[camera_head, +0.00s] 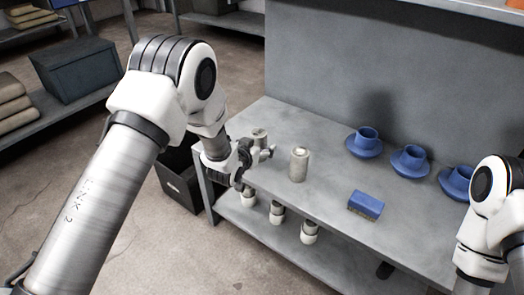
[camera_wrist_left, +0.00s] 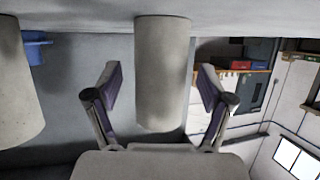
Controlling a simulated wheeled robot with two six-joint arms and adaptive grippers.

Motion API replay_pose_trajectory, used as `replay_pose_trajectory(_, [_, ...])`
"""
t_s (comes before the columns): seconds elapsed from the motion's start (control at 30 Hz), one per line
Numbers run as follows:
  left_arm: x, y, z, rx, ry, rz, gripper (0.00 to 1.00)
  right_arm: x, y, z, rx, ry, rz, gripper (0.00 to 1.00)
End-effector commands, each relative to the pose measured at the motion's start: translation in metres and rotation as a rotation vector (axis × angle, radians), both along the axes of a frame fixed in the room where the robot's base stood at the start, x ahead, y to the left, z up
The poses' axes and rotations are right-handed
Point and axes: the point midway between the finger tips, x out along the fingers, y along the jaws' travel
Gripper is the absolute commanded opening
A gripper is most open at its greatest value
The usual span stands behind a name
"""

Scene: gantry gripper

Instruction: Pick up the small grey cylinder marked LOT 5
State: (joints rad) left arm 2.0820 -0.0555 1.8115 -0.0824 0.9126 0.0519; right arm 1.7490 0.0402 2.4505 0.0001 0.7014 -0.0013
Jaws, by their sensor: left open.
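A small grey cylinder (camera_head: 260,136) stands upright on the grey table near its left end, partly hidden by my left gripper (camera_head: 260,162). A taller-looking grey cylinder (camera_head: 299,164) stands to its right. No LOT marking is readable on either. In the left wrist view, which is upside down, a grey cylinder (camera_wrist_left: 162,60) shows between the two open fingers of my left gripper (camera_wrist_left: 161,88), with a gap on both sides. Another grey cylinder (camera_wrist_left: 18,85) is at the left edge of that view. My right gripper is out of view; only part of its arm shows.
A blue block (camera_head: 366,204) lies on the table (camera_head: 325,201), right of the cylinders. Three blue cups with wide bases (camera_head: 410,160) stand along the back panel (camera_head: 350,65). Several white-and-grey items (camera_head: 277,212) stand on the lower shelf. A dark bin (camera_head: 180,185) is on the floor.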

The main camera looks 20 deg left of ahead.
Motion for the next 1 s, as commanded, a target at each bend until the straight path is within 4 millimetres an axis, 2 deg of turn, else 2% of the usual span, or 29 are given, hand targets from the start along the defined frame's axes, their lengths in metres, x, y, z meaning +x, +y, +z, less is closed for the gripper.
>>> replay_pose_trajectory(0.1, [0.009,-0.001,-0.004,0.0,0.001,0.0,0.81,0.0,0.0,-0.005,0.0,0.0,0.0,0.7])
replay_pose_trajectory(0.27, [0.009,-0.001,-0.003,0.0,0.002,0.0,0.81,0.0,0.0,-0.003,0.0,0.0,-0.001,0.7])
replay_pose_trajectory(0.37, [0.008,-0.001,-0.003,0.0,0.002,0.0,0.49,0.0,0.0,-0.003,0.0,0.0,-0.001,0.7])
replay_pose_trajectory(0.5, [0.008,-0.001,-0.003,0.0,0.002,0.0,0.0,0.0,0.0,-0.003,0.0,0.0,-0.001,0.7])
replay_pose_trajectory(0.83, [0.009,-0.001,-0.001,0.0,0.001,0.001,0.0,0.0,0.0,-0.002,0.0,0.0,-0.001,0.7])
replay_pose_trajectory(1.0, [0.009,-0.001,0.012,0.0,0.0,0.0,0.0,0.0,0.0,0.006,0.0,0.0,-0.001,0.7])
